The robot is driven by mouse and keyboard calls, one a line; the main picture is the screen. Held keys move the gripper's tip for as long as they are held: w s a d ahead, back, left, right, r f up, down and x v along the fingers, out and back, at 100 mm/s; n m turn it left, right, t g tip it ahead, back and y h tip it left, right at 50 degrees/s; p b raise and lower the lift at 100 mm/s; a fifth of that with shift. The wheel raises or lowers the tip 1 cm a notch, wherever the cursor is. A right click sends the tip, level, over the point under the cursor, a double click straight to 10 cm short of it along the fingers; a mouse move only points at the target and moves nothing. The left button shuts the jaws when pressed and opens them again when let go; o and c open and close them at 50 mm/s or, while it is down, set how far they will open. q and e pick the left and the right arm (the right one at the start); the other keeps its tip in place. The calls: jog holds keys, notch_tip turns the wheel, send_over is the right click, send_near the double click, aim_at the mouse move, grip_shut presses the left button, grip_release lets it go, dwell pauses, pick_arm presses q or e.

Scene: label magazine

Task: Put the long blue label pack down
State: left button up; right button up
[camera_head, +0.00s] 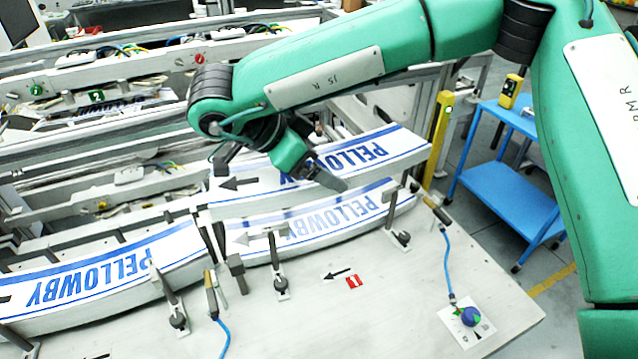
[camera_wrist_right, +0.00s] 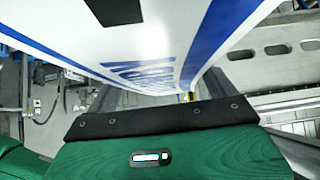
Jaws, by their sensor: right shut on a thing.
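My right gripper (camera_head: 316,170) is shut on a long, curved white label pack (camera_head: 405,153) with blue stripes and blue PELLOWBY lettering. The gripper grips it around mid-length and hides part of the lettering. In the right wrist view the pack (camera_wrist_right: 150,35) runs up between the fingers, close to the camera. In the head view it shows over and behind a similar pack (camera_head: 345,222) in the magazine, which looks shaded. The gap between the two cannot be judged. My left gripper is not in view.
Another PELLOWBY pack (camera_head: 75,283) lies in the bay at left. Upright clamps (camera_head: 280,270) line the magazine's front edge. The pale table (camera_head: 390,315) carries a black arrow, a red marker and a blue-green knob (camera_head: 470,316). A yellow post (camera_head: 438,140) and blue cart (camera_head: 510,190) stand right.

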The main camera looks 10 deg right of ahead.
aim_at(275, 175)
notch_tip(275, 175, down, 3)
jog(key=shift+f+b, duration=0.15)
jog(key=shift+b, duration=0.45)
jog(key=shift+w+f, duration=0.1)
jog(key=shift+f, duration=0.05)
jog(key=shift+f+b, duration=0.35)
jog(key=shift+f, duration=0.05)
jog(key=o, duration=1.2)
jog(key=shift+r+p, duration=0.45)
jog(key=shift+r, duration=0.05)
jog(key=p+v, duration=0.4)
jog(key=v, duration=0.6)
jog(key=shift+a+r, duration=0.15)
jog(key=shift+a+r+p, duration=0.5)
jog(key=shift+a, duration=0.05)
